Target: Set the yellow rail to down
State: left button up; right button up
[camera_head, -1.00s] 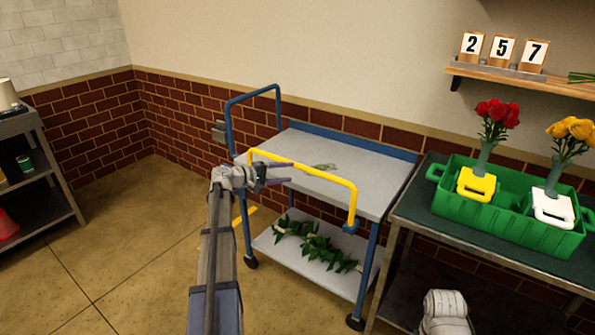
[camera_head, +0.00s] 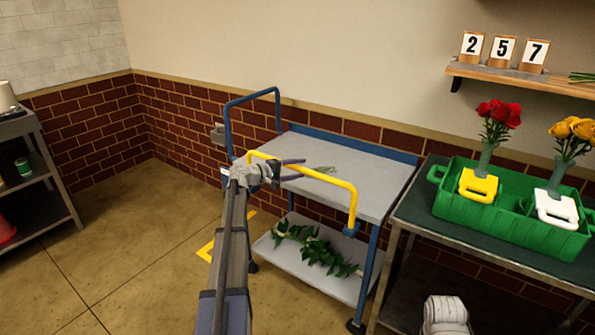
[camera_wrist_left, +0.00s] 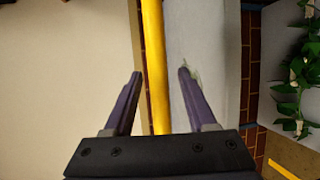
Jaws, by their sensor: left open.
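The yellow rail (camera_head: 318,175) stands raised along the near side of a grey cart with blue posts. Its right end bends down to a blue bracket (camera_head: 351,229) at the cart's near right corner. My left gripper (camera_head: 292,170) is at the left part of the rail, its fingers pointing right. In the left wrist view the rail (camera_wrist_left: 154,60) runs between the two open fingers (camera_wrist_left: 160,75), with a gap on each side. Whether it lies at fingertip depth is hard to tell. Part of my right arm shows at the bottom, but its gripper fingers are not visible.
A green crate (camera_head: 500,222) with flower vases stands on the table at right. A grey shelf unit (camera_head: 50,185) is at left. Open floor lies between.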

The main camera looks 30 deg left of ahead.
pick_arm(q)
jog(key=shift+c, duration=0.2)
grip_shut()
dwell(0.3)
dwell(1.0)
